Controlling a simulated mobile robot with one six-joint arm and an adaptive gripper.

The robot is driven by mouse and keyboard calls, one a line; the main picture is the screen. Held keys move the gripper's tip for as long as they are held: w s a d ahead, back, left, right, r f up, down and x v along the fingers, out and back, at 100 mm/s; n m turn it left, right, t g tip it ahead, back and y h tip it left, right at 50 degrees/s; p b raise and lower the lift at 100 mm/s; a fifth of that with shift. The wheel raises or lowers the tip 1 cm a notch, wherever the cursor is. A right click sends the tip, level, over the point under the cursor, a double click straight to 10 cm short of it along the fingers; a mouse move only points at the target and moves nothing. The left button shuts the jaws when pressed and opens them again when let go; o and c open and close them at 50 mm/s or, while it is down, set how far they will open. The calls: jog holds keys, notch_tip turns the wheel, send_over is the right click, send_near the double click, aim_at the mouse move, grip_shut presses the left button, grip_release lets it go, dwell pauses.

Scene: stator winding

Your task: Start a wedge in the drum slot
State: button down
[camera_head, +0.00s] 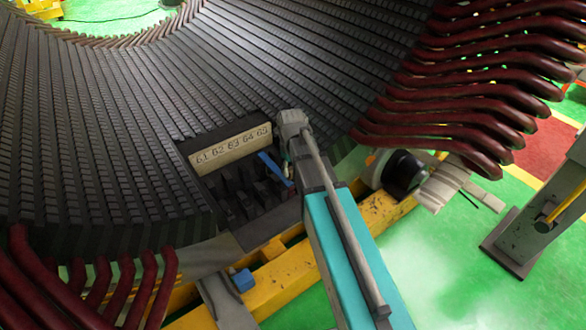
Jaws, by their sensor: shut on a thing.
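The dark drum (110,140), lined with rows of slots, fills the left and top. A pale plate (231,149) on it bears several numbers from 61 up. Below the plate is an open recess with dark slots (245,197). My gripper (284,163) is at the recess's upper right edge, mostly hidden by my wrist. A narrow blue strip, seemingly the wedge (270,165), slants beside it over the recess. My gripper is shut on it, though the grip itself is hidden. I cannot tell whether the wedge touches a slot.
Dark red curved coil ends (470,105) stick out at right, and more (95,285) at lower left. A yellow beam (285,283) runs below the drum. A grey post (535,235) stands at right. Green floor (455,260) is open at lower right.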

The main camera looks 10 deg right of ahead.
aim_at(289, 182)
jog(key=shift+f+b, duration=2.25)
jog(key=shift+f, duration=0.2)
jog(key=shift+f, duration=0.25)
jog(key=shift+w+a, duration=0.3)
jog(key=shift+w, duration=0.45)
dwell(0.4)
jog(key=shift+c, duration=0.9)
grip_release()
